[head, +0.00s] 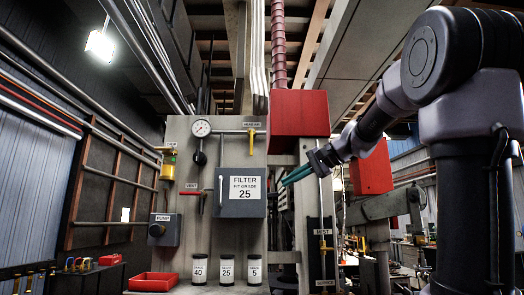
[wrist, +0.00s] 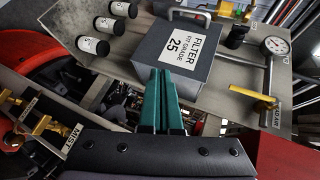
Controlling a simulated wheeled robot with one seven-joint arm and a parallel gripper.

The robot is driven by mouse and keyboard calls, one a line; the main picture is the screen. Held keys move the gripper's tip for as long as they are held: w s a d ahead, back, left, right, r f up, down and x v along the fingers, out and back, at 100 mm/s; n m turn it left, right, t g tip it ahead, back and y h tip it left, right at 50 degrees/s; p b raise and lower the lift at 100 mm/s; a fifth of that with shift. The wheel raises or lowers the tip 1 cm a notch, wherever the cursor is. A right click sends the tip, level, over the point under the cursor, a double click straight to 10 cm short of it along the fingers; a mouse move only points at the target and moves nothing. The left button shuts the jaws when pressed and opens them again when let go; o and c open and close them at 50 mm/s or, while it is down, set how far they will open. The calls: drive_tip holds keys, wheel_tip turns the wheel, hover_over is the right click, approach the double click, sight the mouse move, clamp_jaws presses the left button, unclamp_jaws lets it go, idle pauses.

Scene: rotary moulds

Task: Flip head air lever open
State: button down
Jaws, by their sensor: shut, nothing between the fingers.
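The head air lever (head: 251,142) is a yellow handle on the horizontal pipe right of the gauge, above the filter box, under a small label. In the wrist view the yellow lever (wrist: 252,95) lies across its pipe beside the HEAD AIR label (wrist: 278,116). My gripper (head: 285,183) has teal fingers, shut and empty, to the right of the filter box and lower than the lever. In the wrist view the fingers (wrist: 162,75) are together in front of the filter box edge, left of the lever and apart from it.
The grey filter box (head: 239,208) stands out from the panel. A red box (head: 299,112) hangs right of the lever. The gauge (head: 201,128) and red vent lever (head: 191,193) are at left. The MIST valve (wrist: 40,125) is at lower left in the wrist view.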

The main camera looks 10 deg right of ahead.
sight(251, 142)
drive_tip(key=w+d+r+t+y, duration=0.1)
drive_tip(key=w+d+r, duration=0.2)
drive_tip(key=r, duration=0.3)
drive_tip(key=w+d+r+t+y, duration=0.2)
drive_tip(key=w+d+r, duration=0.1)
drive_tip(key=w+r, duration=0.2)
wheel_tip(251, 142, up, 2)
drive_tip(key=shift+r, duration=0.2)
drive_tip(key=shift+a, duration=0.1)
drive_tip(key=shift+s+a+x, duration=0.35)
drive_tip(key=shift+x, duration=1.75)
drive_tip(key=shift+s+a+x, duration=0.35)
drive_tip(key=shift+a+x, duration=0.05)
drive_tip(key=shift+x, duration=1.75)
drive_tip(key=shift+s+a+x, duration=0.35)
drive_tip(key=shift+x, duration=1.75)
